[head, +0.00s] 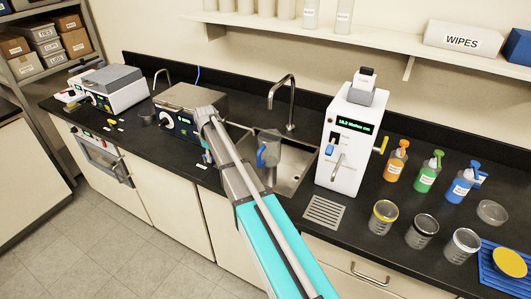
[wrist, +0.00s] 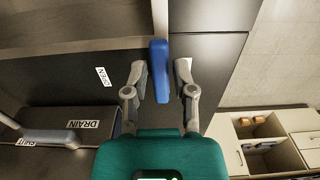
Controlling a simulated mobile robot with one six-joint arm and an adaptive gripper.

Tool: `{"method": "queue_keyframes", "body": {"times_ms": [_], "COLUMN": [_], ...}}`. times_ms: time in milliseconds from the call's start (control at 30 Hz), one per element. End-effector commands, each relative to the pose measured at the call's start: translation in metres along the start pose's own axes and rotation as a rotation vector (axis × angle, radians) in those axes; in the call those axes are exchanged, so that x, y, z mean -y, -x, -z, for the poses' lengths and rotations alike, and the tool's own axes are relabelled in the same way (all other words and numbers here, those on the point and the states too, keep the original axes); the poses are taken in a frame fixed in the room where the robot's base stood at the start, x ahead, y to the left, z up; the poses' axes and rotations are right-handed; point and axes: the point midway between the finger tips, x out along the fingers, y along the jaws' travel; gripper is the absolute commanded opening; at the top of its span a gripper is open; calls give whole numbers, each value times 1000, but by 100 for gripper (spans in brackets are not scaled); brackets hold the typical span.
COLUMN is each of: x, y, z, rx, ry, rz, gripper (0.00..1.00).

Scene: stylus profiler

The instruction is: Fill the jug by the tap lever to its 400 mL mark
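A grey, see-through jug (head: 289,162) with a blue handle (head: 262,156) stands in the sink below the bent tap spout (head: 290,88). Its mark and water level are too small to read. In the wrist view a blue bar (wrist: 160,72), seemingly the tap lever, stands at the sink's edge. My gripper (wrist: 160,78) has one finger on each side of this bar, with what looks like a narrow gap beside it. In the head view my arm hides the fingers and the bar.
The steel sink (head: 296,178) lies right of my arm. A white dispenser (head: 344,140) stands right of it, with bottles and several jars beyond. A grey instrument (head: 185,97) stands on the left. A DRAIN label (wrist: 82,125) shows in the wrist view.

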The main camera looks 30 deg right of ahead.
Motion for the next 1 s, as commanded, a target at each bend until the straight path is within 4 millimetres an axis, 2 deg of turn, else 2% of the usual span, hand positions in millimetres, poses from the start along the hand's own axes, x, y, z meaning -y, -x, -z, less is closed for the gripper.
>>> {"method": "queue_keyframes", "body": {"times_ms": [33, 100, 133, 567, 1000], "x": [0, 0, 0, -2, -13], "y": [0, 0, 0, 0, 0], "z": [0, 0, 0, 0, 2], "rx": [0, 0, 0, 0, 0], "ry": [0, 0, 0, 40, 321], "rz": [0, 0, 0, 0, 0], "gripper": [16, 3, 0, 0, 0]}}
